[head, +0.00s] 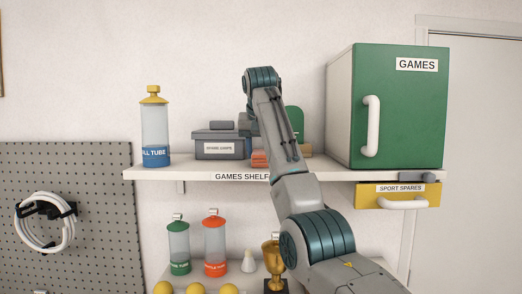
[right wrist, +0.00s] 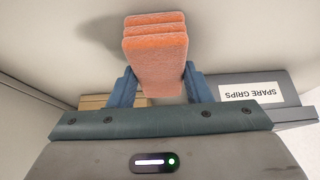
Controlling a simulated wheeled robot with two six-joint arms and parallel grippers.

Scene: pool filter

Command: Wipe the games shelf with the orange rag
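The folded orange rag (right wrist: 158,62) lies between the two blue fingers of my right gripper (right wrist: 160,82), which press against its sides in the right wrist view. In the head view the rag (head: 259,158) shows low at the shelf's middle, partly behind my right arm. I cannot tell whether it touches the board. The white games shelf (head: 150,173) carries a "GAMES SHELF" label, partly hidden by my arm. My right gripper's fingertips are hidden in the head view. My left gripper is in neither view.
On the shelf stand a ball tube (head: 154,127) at left, a grey spare grips box (head: 219,147) and a green games cabinet (head: 399,110) at right. A yellow sport spares drawer (head: 370,195) hangs below. Tubes and a gold trophy (head: 271,257) stand lower. The shelf's front left is clear.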

